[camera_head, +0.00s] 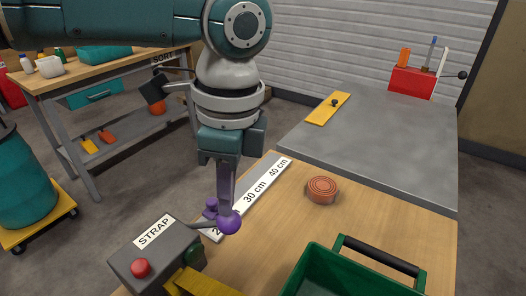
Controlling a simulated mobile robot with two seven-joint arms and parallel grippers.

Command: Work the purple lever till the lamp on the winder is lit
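The winder (155,258) is a dark grey box labelled STRAP, at the bottom left of the head view. It has a red dome (140,267) on its near end and a dark green dome (193,255) on its right side; neither visibly glows. A thin grey arm runs right from the box to the purple lever's round knob (229,222). My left gripper (226,208) points down from above, with its purple-tinted fingers right at the knob. I see the fingers nearly edge-on, so their gap and grip are hidden. My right gripper is not in view.
A white ruler strip (255,192) and a coiled orange strap (322,189) lie on the wooden table (400,235). A green crate (345,270) stands at the front, beside a yellow piece (200,285). A grey table (390,140) behind holds a red tool holder (412,82).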

